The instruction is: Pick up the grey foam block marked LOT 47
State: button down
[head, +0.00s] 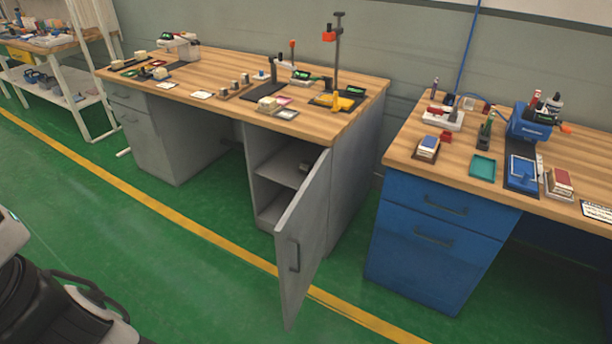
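I cannot make out any block with a readable LOT 47 mark. A small dark grey object (305,167) lies on the inner shelf of the open grey cabinet (262,190), partly hidden by the door's edge; I cannot tell whether it is the foam block. The cabinet door (303,240) stands swung open towards me, with its handle on the face in view. The lower part of the cabinet is shadowed. Parts of what seems to be my own arm show at the lower left, but my gripper's fingers are not in view.
The grey bench's wooden top (215,70) carries small blocks, trays and a stand (335,60). A blue-drawer bench (430,235) stands to the right, with a narrow gap between. Green floor (190,290) with a yellow line is clear in front; the open door juts over it.

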aim_at(306, 166)
jog(key=j+z, duration=0.1)
jog(key=z, duration=0.65)
jog(key=i+j+z, duration=0.1)
jog(key=j+z, duration=0.65)
jog(key=j, duration=0.15)
jog(key=j+z, duration=0.2)
jog(key=j, duration=0.3)
jog(key=k+j+z, duration=0.15)
jog(key=j, duration=0.3)
jog(key=k+j+z, duration=0.1)
jog(key=j, duration=0.4)
jog(key=k+j+z, duration=0.1)
jog(key=j, duration=0.4)
jog(key=k+j, duration=0.1)
jog(key=j, duration=0.3)
jog(key=k+j, duration=0.1)
jog(key=j, duration=0.3)
jog(key=k+j, duration=0.1)
jog(key=j, duration=0.7)
jog(key=k+j+z, duration=0.1)
jog(key=j, duration=0.3)
jog(key=i+j, duration=0.1)
jog(key=j, duration=0.55)
jog(key=i, duration=0.05)
